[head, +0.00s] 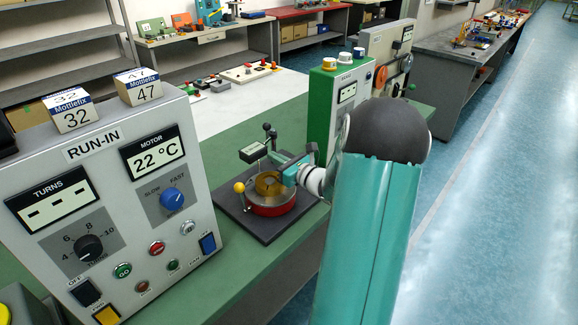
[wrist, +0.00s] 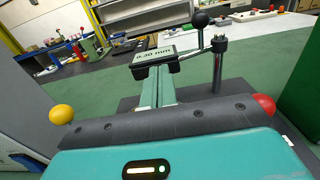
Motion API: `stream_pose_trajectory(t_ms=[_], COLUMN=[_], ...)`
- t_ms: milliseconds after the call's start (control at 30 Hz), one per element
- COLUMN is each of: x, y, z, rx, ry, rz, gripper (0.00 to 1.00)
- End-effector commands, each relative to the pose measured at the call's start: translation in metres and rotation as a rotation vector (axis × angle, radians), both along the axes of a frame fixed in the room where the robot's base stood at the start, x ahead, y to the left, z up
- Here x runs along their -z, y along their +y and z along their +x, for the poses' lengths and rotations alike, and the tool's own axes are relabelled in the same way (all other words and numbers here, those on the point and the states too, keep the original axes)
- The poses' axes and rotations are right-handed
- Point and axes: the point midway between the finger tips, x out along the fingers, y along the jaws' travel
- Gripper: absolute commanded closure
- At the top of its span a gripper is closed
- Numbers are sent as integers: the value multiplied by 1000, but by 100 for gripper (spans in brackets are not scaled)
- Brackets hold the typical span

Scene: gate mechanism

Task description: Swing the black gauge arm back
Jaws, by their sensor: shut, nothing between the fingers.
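The black gauge arm carries a small readout (wrist: 152,57) showing 0.40 mm in the wrist view. A thin bar runs right from it to an upright metal post (wrist: 218,75), and a black ball knob (wrist: 200,20) stands above the bar. In the head view the readout (head: 253,152) sits above a round red and brass part (head: 270,200) on a dark base plate. My gripper (wrist: 153,82) is shut and empty, its teal fingers pointing at the readout. Contact cannot be told. In the head view my gripper (head: 284,160) is beside the readout, partly hidden by my wrist.
A grey RUN-IN panel (head: 110,200) stands at left, a green cabinet (head: 335,105) behind at right. Green bench top lies clear around the base plate.

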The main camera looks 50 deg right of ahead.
Motion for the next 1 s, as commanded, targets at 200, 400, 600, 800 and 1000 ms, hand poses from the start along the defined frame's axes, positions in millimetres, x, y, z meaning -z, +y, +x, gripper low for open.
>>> stream_pose_trajectory(t_ms=[200,400,600,800,1000], x=[0,0,0,0,0], y=[3,3,3,4,5], z=[28,33,33,33,34], rx=[0,1,0,0,0], ry=[0,-1,0,0,0], rz=[0,0,0,0,0], gripper=[100,100,100,100,100])
